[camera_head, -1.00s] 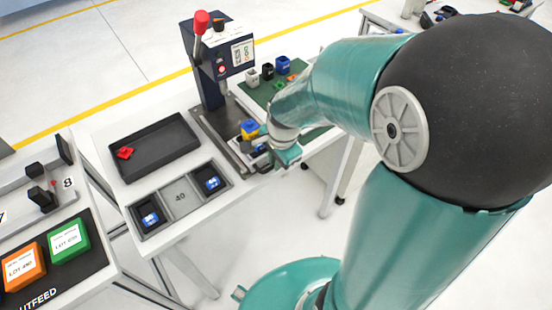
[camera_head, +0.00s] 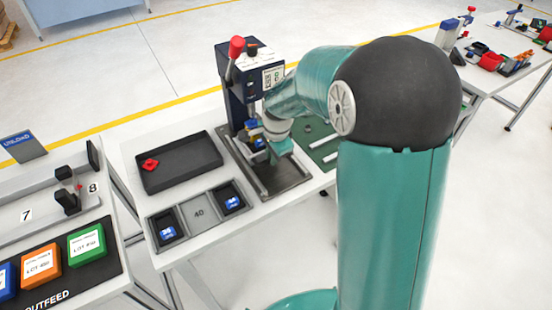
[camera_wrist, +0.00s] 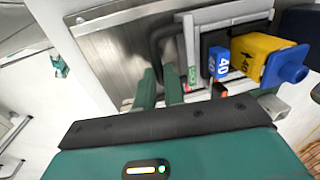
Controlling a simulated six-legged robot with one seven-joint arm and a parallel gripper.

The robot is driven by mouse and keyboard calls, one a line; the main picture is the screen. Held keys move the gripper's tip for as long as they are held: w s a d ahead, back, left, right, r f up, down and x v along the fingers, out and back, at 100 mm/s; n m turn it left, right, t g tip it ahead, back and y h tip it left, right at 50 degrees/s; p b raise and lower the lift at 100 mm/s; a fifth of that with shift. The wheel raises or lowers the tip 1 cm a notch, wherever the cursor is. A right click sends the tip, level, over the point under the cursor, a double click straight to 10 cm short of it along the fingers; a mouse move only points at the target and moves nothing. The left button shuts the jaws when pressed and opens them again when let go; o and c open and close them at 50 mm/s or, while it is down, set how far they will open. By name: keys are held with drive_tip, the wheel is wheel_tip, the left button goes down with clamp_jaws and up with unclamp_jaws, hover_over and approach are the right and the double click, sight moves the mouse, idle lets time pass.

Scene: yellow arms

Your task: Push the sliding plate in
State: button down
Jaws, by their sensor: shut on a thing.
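The sliding plate carries a yellow and blue block (camera_head: 256,134), which sits close under the head of the dark blue press (camera_head: 240,85). In the wrist view the plate (camera_wrist: 192,55) is a light grey strip beside the yellow block (camera_wrist: 258,55) and a blue "40" piece (camera_wrist: 219,62). A black bent handle (camera_wrist: 158,42) reaches between my fingers. My gripper (camera_wrist: 160,88) is shut on this handle; its exact contact is partly hidden. In the head view my gripper (camera_head: 277,150) is at the front of the plate, above the steel base (camera_head: 275,183).
A black tray (camera_head: 180,170) with a red part (camera_head: 150,165) lies left of the press. In front of it is a holder (camera_head: 200,214) with two blue pieces. A green board (camera_head: 322,150) lies to the right. The front of the steel base is bare.

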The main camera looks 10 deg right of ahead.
drive_tip(key=shift+w+a+r, duration=0.1)
drive_tip(key=shift+w+r, duration=0.05)
drive_tip(key=shift+w, duration=0.1)
drive_tip(key=c, duration=1.5)
unclamp_jaws()
drive_tip(key=shift+w, duration=0.1)
drive_tip(key=shift+s, duration=0.2)
drive_tip(key=r, duration=0.4)
drive_tip(key=s+r, duration=0.1)
drive_tip(key=r, duration=0.4)
drive_tip(key=s+r, duration=0.1)
drive_tip(key=r, duration=0.3)
drive_tip(key=shift+s+d+r, duration=0.1)
drive_tip(key=shift+d+r, duration=0.1)
drive_tip(key=shift+d, duration=0.2)
